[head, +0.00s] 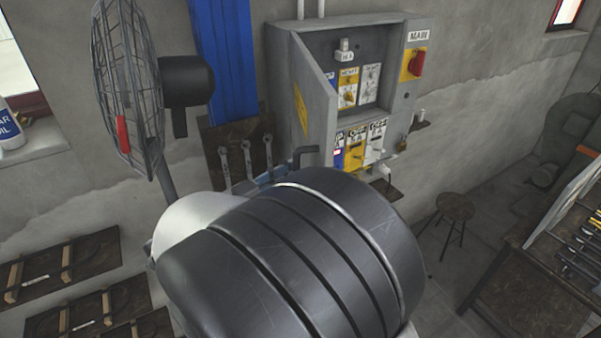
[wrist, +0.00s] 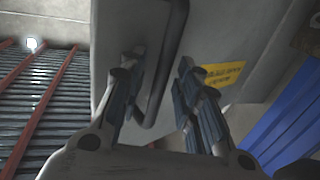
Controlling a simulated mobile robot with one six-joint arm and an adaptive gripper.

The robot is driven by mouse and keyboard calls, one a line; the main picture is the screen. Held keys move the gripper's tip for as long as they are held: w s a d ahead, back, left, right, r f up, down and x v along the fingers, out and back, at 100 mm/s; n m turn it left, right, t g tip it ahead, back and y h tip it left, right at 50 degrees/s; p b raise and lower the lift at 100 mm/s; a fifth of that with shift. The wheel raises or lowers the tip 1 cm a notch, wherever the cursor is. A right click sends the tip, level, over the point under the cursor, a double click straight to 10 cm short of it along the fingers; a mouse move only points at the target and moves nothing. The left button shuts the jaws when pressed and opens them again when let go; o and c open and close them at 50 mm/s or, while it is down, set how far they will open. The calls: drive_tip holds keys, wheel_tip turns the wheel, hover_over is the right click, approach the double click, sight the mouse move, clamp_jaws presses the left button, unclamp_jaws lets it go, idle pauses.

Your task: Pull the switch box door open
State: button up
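The grey switch box (head: 385,110) hangs on the wall in the head view. Its door (head: 318,105) stands partly open, swung out to the left, and the switches inside show. In the wrist view the door (wrist: 225,45) fills the upper middle, with a dark bar handle (wrist: 170,65) and a yellow label (wrist: 223,75). My gripper (wrist: 157,75) is open, its two fingers on either side of the handle, with gaps visible on both sides. Whether a finger touches the door is unclear. In the head view my arm hides most of the gripper.
A caged fan (head: 125,80) stands left of the box, close to my arm. Wrenches (head: 247,158) hang on a board below a blue panel (head: 222,50). A stool (head: 455,208) and a tool bench (head: 530,260) are at the right, with open floor between them and my arm.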

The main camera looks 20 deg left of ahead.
drive_tip(key=v, duration=1.2)
drive_tip(key=shift+r, duration=0.1)
